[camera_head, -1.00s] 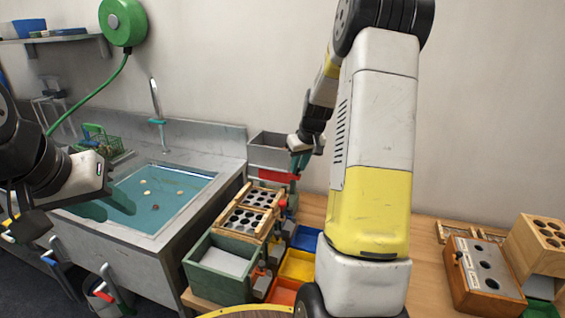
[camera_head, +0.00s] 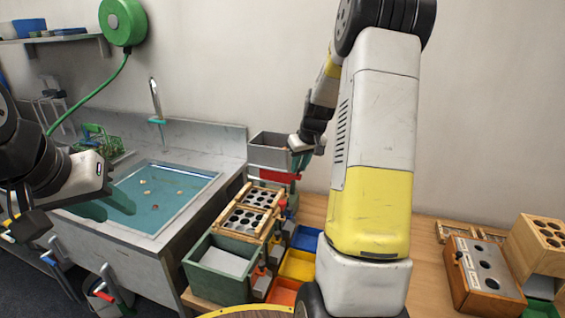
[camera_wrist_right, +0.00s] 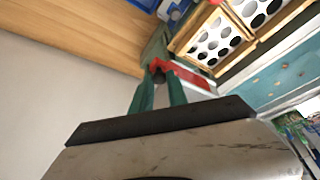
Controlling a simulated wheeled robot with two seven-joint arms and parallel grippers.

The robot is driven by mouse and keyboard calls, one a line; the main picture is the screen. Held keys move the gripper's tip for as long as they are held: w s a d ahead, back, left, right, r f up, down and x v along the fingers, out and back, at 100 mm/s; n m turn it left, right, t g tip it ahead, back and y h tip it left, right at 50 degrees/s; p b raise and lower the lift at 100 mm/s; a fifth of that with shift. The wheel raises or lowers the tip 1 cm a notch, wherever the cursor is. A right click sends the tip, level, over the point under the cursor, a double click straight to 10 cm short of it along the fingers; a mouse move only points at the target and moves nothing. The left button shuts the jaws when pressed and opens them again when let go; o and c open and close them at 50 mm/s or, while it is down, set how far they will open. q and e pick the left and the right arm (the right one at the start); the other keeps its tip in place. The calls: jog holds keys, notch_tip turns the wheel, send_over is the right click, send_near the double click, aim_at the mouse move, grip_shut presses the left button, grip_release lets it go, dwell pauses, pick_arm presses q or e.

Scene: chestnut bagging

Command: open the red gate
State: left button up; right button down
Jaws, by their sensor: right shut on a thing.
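The red gate (camera_head: 282,177) is a flat red piece at the bottom of a grey hopper box (camera_head: 268,155) by the back wall. It also shows in the right wrist view (camera_wrist_right: 190,75), where its raised tab sits between the green fingertips. My right gripper (camera_wrist_right: 160,75) is shut on this red tab. In the head view the right gripper (camera_head: 299,162) is at the hopper's right side, partly hidden by its own wrist. My left gripper (camera_head: 106,206) is over the sink's left edge, its dark green fingers apart, with nothing seen between them.
A sink (camera_head: 165,195) with water and several small floating pieces is at the left. Wooden racks with holes (camera_head: 246,220), a green box (camera_head: 215,285) and coloured bins (camera_head: 298,265) stand below the hopper. A wooden box (camera_head: 485,275) sits at the right.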

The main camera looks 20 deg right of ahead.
jog(key=s+d, duration=0.1)
jog(key=d, duration=0.1)
jog(key=s+d, duration=0.1)
jog(key=shift+s+d, duration=0.35)
jog(key=shift+s, duration=0.05)
jog(key=c, duration=1.3)
grip_release()
jog(key=v, duration=0.8)
